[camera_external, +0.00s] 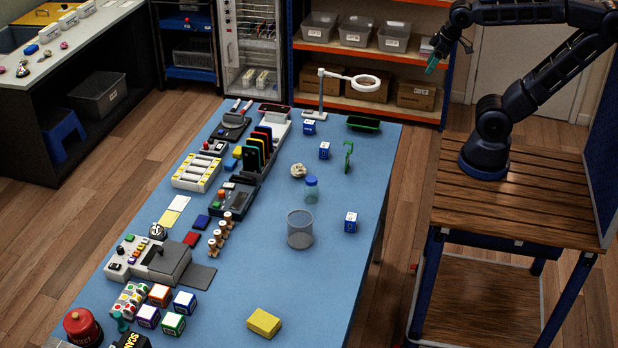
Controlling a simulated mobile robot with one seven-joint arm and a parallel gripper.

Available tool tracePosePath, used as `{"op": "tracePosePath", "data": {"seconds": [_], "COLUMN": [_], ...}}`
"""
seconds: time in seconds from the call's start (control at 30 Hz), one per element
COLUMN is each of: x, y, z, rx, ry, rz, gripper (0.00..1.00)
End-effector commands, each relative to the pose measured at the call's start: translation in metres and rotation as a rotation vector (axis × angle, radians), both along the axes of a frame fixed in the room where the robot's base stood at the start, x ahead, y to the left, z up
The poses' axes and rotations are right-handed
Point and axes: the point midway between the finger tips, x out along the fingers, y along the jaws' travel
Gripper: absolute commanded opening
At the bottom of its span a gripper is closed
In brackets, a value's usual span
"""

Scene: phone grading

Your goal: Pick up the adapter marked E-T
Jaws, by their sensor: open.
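I cannot tell which thing is the adapter marked E-T, because the markings are too small to read. Small blue and white blocks stand apart on the right half of the blue table (350,285): one near the far end (309,127), one a little nearer (324,151) and one by the right edge (351,222). Whether any of them is an adapter is unclear. My gripper (436,58) is open at the upper right, raised beyond the table's far right corner. It is well away from the blocks, and nothing is visibly held.
A magnifier lamp (322,92) and green tray (364,124) stand at the far end. A clear jar (311,190), mesh cup (300,230) and green clamp-like piece (348,157) stand mid-table. Devices and coloured cubes (185,302) crowd the left side. The near right is mostly clear.

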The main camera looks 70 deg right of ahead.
Motion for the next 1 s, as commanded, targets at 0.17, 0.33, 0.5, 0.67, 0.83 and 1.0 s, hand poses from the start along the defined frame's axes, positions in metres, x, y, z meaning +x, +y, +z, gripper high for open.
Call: {"op": "tracePosePath", "data": {"seconds": [0.17,0.33,0.5,0.67,0.83,1.0], "x": [0.031,0.066,0.098,0.126,0.151,0.170], "y": [0.019,0.045,0.077,0.111,0.152,0.196], "z": [-0.003,-0.010,-0.022,-0.038,-0.061,-0.088], "rx": [-0.032,-0.070,-0.105,-0.138,-0.172,-0.203], "ry": [0.036,0.071,0.106,0.135,0.166,0.194], "rz": [0.120,0.267,0.414,0.554,0.704,0.856], "gripper": [0.58,0.58,0.58,0.58,0.58,0.58]}}
